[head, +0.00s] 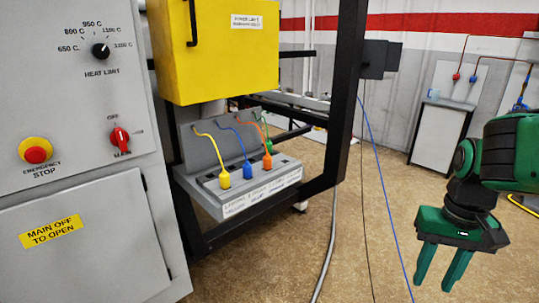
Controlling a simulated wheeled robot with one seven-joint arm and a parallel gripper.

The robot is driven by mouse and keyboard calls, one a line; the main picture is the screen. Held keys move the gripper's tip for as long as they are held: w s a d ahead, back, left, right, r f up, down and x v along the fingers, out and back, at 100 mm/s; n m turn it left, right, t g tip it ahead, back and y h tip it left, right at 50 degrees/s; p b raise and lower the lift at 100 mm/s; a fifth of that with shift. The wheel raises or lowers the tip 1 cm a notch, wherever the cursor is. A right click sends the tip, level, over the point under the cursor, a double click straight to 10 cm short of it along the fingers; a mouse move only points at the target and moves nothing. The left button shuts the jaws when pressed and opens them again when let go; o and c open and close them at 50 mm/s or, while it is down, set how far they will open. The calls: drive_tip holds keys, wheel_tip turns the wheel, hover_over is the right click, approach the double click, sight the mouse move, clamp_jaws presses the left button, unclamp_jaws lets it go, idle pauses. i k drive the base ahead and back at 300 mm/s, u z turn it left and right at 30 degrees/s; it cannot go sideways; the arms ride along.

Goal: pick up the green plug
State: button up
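The green plug (269,146) stands in the grey socket panel (233,203), behind and slightly right of the orange plug (267,161), which partly hides it. A green cable rises from it. My gripper (440,283) is at the lower right, well apart from the panel. Its two green fingers point down with a gap between them, and nothing shows between them.
A yellow plug (224,179) and a blue plug (248,169) stand left of the orange one. Black frame posts (346,95) and a yellow box (222,50) surround the panel. A blue cable (384,185) hangs between panel and gripper. Open floor lies there.

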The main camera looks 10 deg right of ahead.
sight(268, 144)
drive_tip(key=k, duration=0.65)
drive_tip(key=z, duration=0.5)
drive_tip(key=i, duration=2.1)
drive_tip(key=u, duration=0.35)
